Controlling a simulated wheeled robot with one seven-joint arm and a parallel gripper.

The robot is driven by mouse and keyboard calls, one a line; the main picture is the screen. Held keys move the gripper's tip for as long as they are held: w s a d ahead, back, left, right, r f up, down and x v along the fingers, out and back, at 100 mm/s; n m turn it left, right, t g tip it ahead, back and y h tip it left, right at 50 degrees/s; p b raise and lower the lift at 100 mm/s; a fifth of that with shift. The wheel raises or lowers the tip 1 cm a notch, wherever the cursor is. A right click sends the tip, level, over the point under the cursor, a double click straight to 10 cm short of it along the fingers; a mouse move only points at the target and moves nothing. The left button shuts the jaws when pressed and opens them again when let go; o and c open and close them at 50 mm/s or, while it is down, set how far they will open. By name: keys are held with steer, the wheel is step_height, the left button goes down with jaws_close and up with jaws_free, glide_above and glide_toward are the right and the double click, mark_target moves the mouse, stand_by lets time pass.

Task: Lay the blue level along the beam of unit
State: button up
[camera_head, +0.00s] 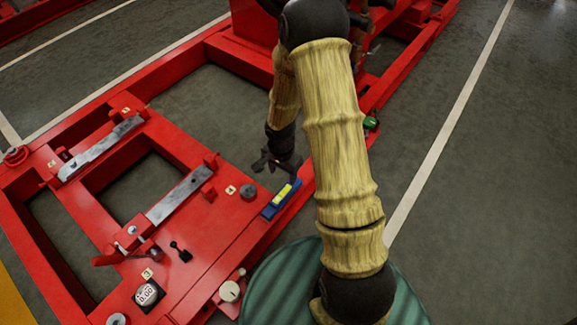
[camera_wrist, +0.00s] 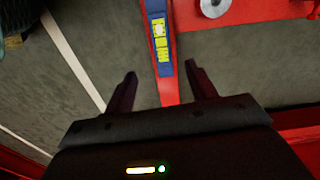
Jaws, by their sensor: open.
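The blue level (camera_head: 281,199) with its yellow vial window lies lengthwise on a red beam (camera_head: 228,262) at the right edge of the red frame. It also shows in the wrist view (camera_wrist: 159,38), running up the picture along the narrow red beam. My gripper (camera_head: 278,162) is open and empty, near the far end of the level. In the wrist view its two fingers (camera_wrist: 160,72) stand apart, one on each side of the beam's line, with the level's near end between their tips. The gap in height between fingers and level is hard to tell.
Two grey metal bars (camera_head: 180,194) lie on the red frame. A dial gauge (camera_head: 149,294), a black small tool (camera_head: 181,251) and a grey round cap (camera_head: 248,191) sit on it. A green object (camera_head: 371,123) is behind my arm. Open floor lies right.

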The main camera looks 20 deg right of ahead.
steer(key=s+r+n+t, duration=0.1)
steer(key=s+r+n, duration=0.4)
steer(key=r, duration=0.5)
steer(key=s+r+n+t, duration=0.1)
steer(key=s+r+n, duration=0.4)
steer(key=r, duration=0.5)
steer(key=shift+s+a+r, duration=0.15)
steer(key=shift+s+a, duration=0.05)
steer(key=shift+s, duration=0.4)
steer(key=shift+w, duration=0.1)
